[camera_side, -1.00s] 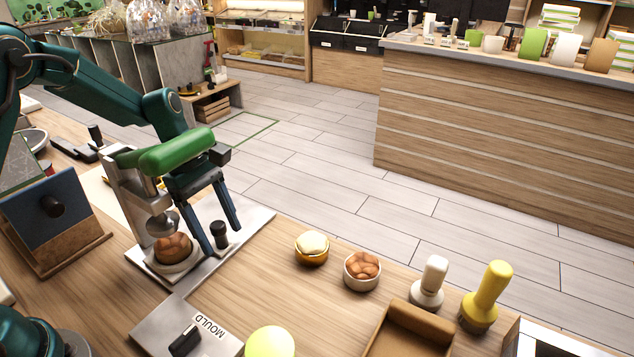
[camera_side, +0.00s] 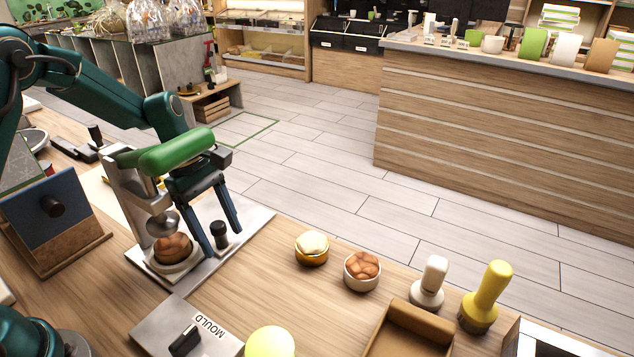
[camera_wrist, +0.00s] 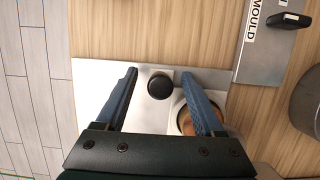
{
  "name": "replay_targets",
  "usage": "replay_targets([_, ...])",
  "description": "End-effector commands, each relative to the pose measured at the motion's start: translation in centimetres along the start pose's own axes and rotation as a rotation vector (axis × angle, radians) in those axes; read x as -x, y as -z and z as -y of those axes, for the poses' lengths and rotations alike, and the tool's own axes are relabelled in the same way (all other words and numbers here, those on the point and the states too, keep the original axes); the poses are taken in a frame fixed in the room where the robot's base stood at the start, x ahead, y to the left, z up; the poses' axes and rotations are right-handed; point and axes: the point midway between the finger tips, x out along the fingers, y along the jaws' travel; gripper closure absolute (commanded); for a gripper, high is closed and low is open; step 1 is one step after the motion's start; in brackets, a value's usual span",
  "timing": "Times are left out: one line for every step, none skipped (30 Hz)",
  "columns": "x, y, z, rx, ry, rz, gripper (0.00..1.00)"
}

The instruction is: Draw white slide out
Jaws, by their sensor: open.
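The white slide (camera_wrist: 150,115) is a pale plate at the foot of the press (camera_side: 130,195), partly hidden by my gripper in the wrist view. A black knob (camera_side: 219,235) stands upright on it, and also shows in the wrist view (camera_wrist: 160,86). My gripper (camera_side: 225,241) is open, pointing down, with one finger on each side of the knob. In the wrist view, gaps show between the knob and both fingers (camera_wrist: 158,76). A round cup with brown contents (camera_side: 173,250) sits under the press head, beside the knob; a finger partly covers it in the wrist view.
A metal plate labelled MOULD (camera_side: 200,335) with a black handle lies in front. Two small filled bowls (camera_side: 312,248) (camera_side: 362,271), a white-handled tool (camera_side: 431,285) and a yellow brush (camera_side: 487,297) stand to the right. The wooden tabletop between is clear.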

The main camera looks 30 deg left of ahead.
Motion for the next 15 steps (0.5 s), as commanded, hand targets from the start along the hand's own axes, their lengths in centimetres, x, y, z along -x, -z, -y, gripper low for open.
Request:
replay_targets([0.0, 0.0, 0.0, 0.0, 0.0, 0.0, 0.3])
replay_targets([0.0, 0.0, 0.0, 0.0, 0.0, 0.0, 0.3])
replay_targets([0.0, 0.0, 0.0, 0.0, 0.0, 0.0, 0.3])
replay_targets([0.0, 0.0, 0.0, 0.0, 0.0, 0.0, 0.3])
replay_targets([0.0, 0.0, 0.0, 0.0, 0.0, 0.0, 0.3])
replay_targets([0.0, 0.0, 0.0, 0.0, 0.0, 0.0, 0.3])
replay_targets([0.1, 0.0, 0.0, 0.0, 0.0, 0.0, 0.3])
replay_targets([0.1, 0.0, 0.0, 0.0, -0.001, 0.0, 0.3])
replay_targets([0.3, -0.1, 0.0, -0.001, -0.001, 0.0, 0.3])
replay_targets([0.6, -0.2, -0.1, -0.001, -0.001, 0.0, 0.3])
replay_targets([0.8, -0.2, -0.1, -0.001, -0.003, 0.0, 0.3])
replay_targets([1.2, -0.3, -0.1, -0.001, -0.004, -0.001, 0.3])
replay_targets([1.5, -0.4, -0.1, -0.002, -0.004, -0.001, 0.3])
replay_targets([1.8, -0.5, -0.1, -0.002, -0.004, -0.001, 0.3])
replay_targets([2.1, -0.6, -0.1, -0.002, -0.003, -0.001, 0.3])
